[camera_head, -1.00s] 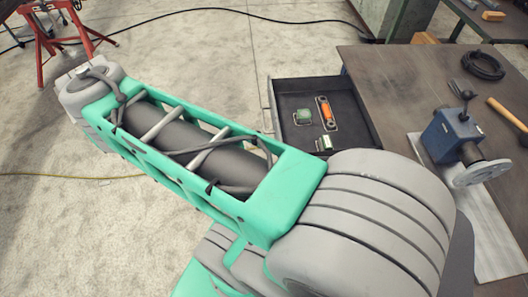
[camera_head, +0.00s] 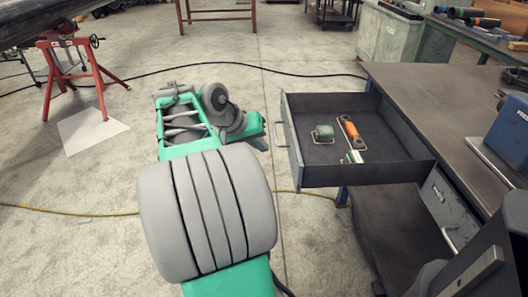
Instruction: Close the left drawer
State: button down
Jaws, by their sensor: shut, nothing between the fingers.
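The left drawer (camera_head: 368,174) is pulled far out of the workbench, toward the left of the picture. Its front panel (camera_head: 293,157) faces left and carries a handle (camera_head: 282,128). Inside lie a green item (camera_head: 323,132), an orange item (camera_head: 350,131) and a small pale green item (camera_head: 355,157). My arm rises from the bottom, and its wrist is left of the drawer front, with a visible gap of floor between them.
The workbench (camera_head: 425,95) stands at the right, with a blue vise (camera_head: 510,135) on top and a second, shut drawer (camera_head: 440,208) nearer me. A red stand (camera_head: 75,75) is at the far left. A black cable (camera_head: 200,65) and a yellow one (camera_head: 60,211) cross the open floor.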

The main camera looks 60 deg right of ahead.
aim_at(291, 158)
jog(key=s+d+f+b, duration=0.1)
jog(key=s+d+f, duration=0.1)
jog(key=d, duration=0.1)
jog(key=s+d+f+b, duration=0.2)
jog(key=s+f, duration=0.1)
jog(key=shift+d+f, duration=0.2)
jog(key=shift+d, duration=0.2)
